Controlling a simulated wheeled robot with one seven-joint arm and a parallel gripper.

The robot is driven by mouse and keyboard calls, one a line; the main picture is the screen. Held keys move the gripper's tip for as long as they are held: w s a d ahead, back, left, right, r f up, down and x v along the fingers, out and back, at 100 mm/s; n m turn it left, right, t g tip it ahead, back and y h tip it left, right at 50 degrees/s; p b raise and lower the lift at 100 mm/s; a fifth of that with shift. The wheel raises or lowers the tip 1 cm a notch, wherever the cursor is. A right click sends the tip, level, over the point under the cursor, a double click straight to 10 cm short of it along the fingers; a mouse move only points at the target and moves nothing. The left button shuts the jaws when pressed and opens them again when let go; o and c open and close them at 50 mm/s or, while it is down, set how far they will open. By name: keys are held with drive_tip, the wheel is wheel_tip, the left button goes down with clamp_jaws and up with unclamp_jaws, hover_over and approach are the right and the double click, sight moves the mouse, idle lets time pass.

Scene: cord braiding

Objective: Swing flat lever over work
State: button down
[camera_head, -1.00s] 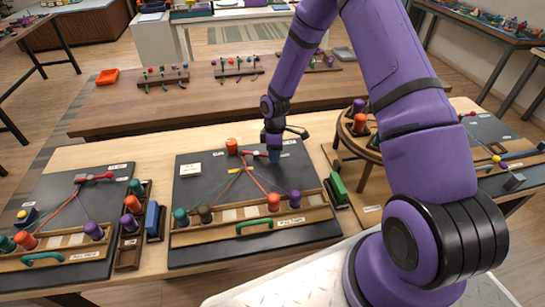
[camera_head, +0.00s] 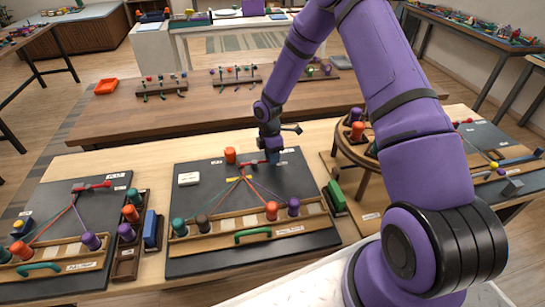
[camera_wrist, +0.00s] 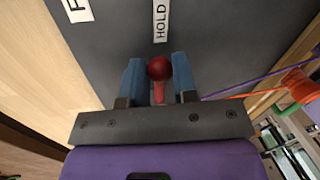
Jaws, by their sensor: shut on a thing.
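The red flat lever (camera_head: 252,163) lies near the far edge of the middle dark braiding board (camera_head: 200,258). Cords run from beside its left end toward the bobbins at the front. My gripper (camera_head: 273,159) points down at the lever's right end. In the wrist view my gripper (camera_wrist: 159,78) has its blue fingers on either side of the lever's red ball knob (camera_wrist: 159,68), closed on it. A "HOLD" label (camera_wrist: 161,20) lies just beyond the knob. A second label (camera_wrist: 77,8) is cut off at the upper left. The head view hides the knob behind my fingers.
An orange spool (camera_head: 230,155) stands left of the lever. A wooden bobbin rack (camera_head: 246,227) with a green handle (camera_head: 253,236) lines the board's front. A green block (camera_head: 336,196) and a round wooden stand (camera_head: 340,147) are to the right. A similar board (camera_head: 100,203) lies left.

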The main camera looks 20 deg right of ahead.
drive_tip(key=shift+w, duration=0.1)
drive_tip(key=c, duration=0.9)
unclamp_jaws()
drive_tip(key=shift+r, duration=0.1)
drive_tip(key=r, duration=0.3)
drive_tip(key=w+r, duration=0.1)
drive_tip(key=r, duration=0.3)
drive_tip(key=w+r, duration=0.1)
drive_tip(key=r, duration=0.2)
drive_tip(key=shift+r, duration=0.25)
